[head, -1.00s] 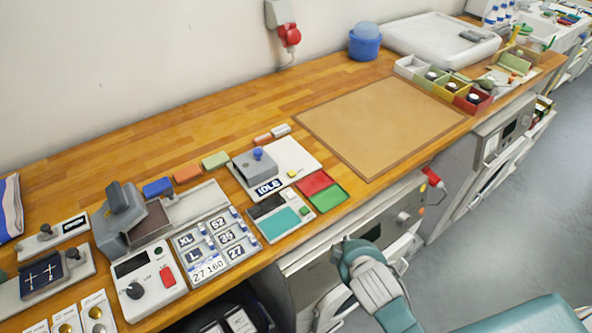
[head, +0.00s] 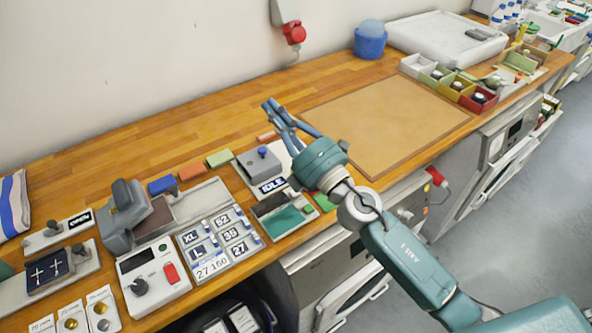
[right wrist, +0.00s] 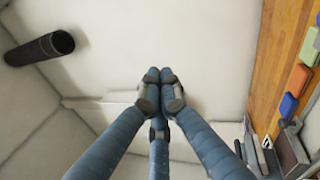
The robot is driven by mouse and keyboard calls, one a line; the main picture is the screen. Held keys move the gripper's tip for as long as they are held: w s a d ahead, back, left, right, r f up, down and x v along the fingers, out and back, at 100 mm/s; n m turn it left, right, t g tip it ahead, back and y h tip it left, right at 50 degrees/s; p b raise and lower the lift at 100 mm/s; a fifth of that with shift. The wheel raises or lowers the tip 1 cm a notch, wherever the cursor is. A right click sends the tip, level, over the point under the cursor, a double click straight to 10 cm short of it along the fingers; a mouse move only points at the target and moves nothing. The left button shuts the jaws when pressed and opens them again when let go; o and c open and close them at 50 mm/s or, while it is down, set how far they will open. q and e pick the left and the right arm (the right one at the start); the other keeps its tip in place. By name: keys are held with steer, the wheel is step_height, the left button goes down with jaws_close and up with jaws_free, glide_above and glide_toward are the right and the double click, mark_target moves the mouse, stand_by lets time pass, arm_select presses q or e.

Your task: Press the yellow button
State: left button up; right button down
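A grey-white unit with a blue knob (head: 262,152) and an "IDLE" display (head: 272,185) sits on the wooden worktop. The small yellow button seen earlier on this unit, right of the display, is now hidden behind my right gripper and arm. My right gripper (head: 269,104) is above and behind the unit, in the air, its blue fingers pointing up and left. In the right wrist view its fingertips (right wrist: 158,88) are together with nothing between them. My left gripper is not in view.
A control box with a red switch (head: 171,274) and a size-label panel (head: 240,215) stand left of the unit. Orange (head: 191,171) and green (head: 219,158) blocks lie behind. A brown mat (head: 390,120) leaves free room on the right.

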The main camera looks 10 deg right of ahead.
steer(key=a+f+n+g+y, duration=0.4)
steer(key=a+n+g, duration=0.45)
steer(key=n, duration=0.75)
steer(key=w+d+f+n+g+h, duration=0.1)
steer(key=w+d+f+n+h, duration=0.1)
steer(key=d, duration=0.5)
steer(key=w+d+f+n+g+h, duration=0.1)
steer(key=w+d+f+n+h, duration=0.1)
steer(key=w+d+f+h, duration=0.2)
steer(key=d+f+h, duration=0.3)
steer(key=d, duration=0.1)
steer(key=shift+f+n+g, duration=0.3)
steer(key=shift+f+g, duration=0.05)
steer(key=shift+f, duration=0.05)
step_height(320, 180, down, 8)
steer(key=b, duration=0.4)
steer(key=shift+f+b, duration=0.4)
steer(key=shift+b, duration=0.05)
